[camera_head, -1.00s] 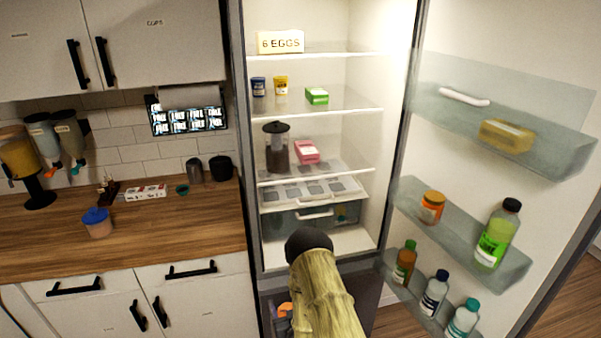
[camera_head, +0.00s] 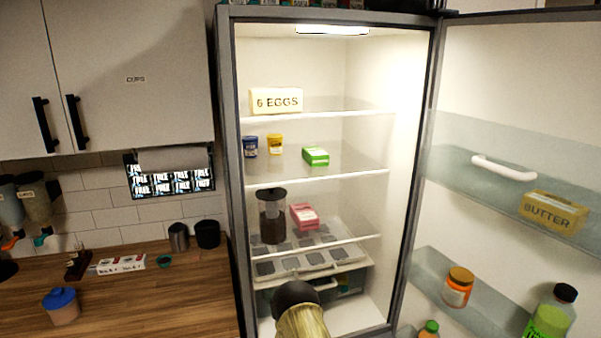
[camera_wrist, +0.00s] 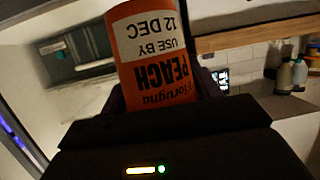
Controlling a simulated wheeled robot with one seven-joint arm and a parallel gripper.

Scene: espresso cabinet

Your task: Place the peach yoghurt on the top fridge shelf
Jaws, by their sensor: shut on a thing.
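The peach yoghurt (camera_wrist: 152,62) is an orange pot with a white "USE BY 12 DEC" label, and its print is upside down in the wrist view. My gripper (camera_wrist: 160,98) is shut on it, with dark fingers at its sides. In the head view only part of my arm shows, low in front of the fridge, and the gripper and pot cannot be made out. The top fridge shelf (camera_head: 350,108) is the glass shelf with a "6 EGGS" box (camera_head: 276,100) at its left. The right part of that shelf is bare.
The shelf below holds a blue pot (camera_head: 251,146), a yellow pot (camera_head: 275,144) and a green box (camera_head: 316,155). Lower stand a dark jar (camera_head: 272,215) and a pink box (camera_head: 304,216). The open fridge door (camera_head: 500,80) is at the right, with butter (camera_head: 553,211) in its rack.

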